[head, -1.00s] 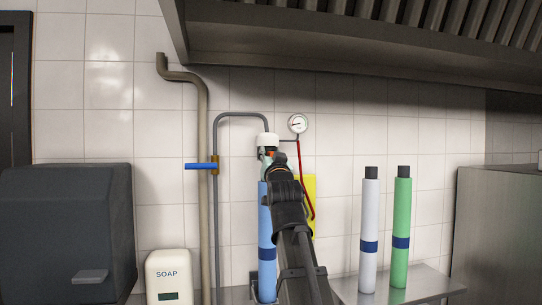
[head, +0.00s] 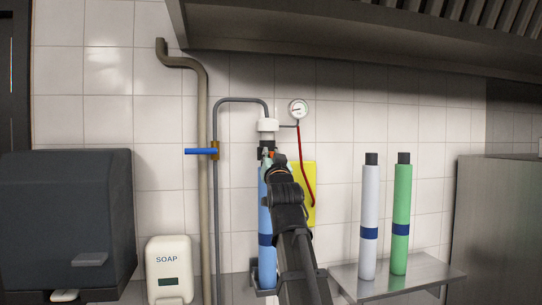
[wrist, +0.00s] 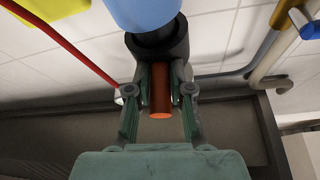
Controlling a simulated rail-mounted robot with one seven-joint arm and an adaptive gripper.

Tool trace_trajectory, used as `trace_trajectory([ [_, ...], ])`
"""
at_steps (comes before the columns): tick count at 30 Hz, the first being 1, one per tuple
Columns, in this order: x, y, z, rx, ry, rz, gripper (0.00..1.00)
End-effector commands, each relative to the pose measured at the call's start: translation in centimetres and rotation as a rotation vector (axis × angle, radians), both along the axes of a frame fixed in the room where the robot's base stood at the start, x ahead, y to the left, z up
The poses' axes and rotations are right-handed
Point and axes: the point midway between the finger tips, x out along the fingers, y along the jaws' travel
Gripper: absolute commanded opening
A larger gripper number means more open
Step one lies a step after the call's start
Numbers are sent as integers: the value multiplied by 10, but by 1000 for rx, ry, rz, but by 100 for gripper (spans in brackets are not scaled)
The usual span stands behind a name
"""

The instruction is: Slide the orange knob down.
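The orange knob (wrist: 160,98) sticks out from a black collar (wrist: 158,45) and points toward the wrist camera. My gripper (wrist: 161,82) has one finger on each side of the knob, the tips close against it. In the head view my gripper (head: 271,156) is in front of the dark collar, at the top of the blue cylinder (head: 266,213). The knob is mostly hidden there by my gripper. Above the collar a white cap (head: 267,125) with a narrower white neck joins a grey pipe. The cylinder is upright.
A gauge (head: 298,109) with a red hose (head: 302,155) and a yellow panel (head: 308,190) are close on the right. A blue valve handle (head: 201,151) is on the left. White (head: 369,215) and green (head: 401,215) cylinders stand on the right shelf.

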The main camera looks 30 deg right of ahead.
Motion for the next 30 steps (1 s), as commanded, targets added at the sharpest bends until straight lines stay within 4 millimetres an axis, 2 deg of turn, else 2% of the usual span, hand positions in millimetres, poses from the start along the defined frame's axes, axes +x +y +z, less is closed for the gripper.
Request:
trace_trajectory([
  [1, 0, 0, -6, 3, 10, -1, 37],
  [2, 0, 0, -6, 3, 10, 0, 45],
  [11, -1, 0, -4, 1, 6, -1, 45],
  [17, -9, 3, -7, 1, 5, 0, 45],
  [23, -34, 11, -19, 1, 6, -1, 45],
  [30, -76, 24, -37, 1, 5, 0, 45],
])
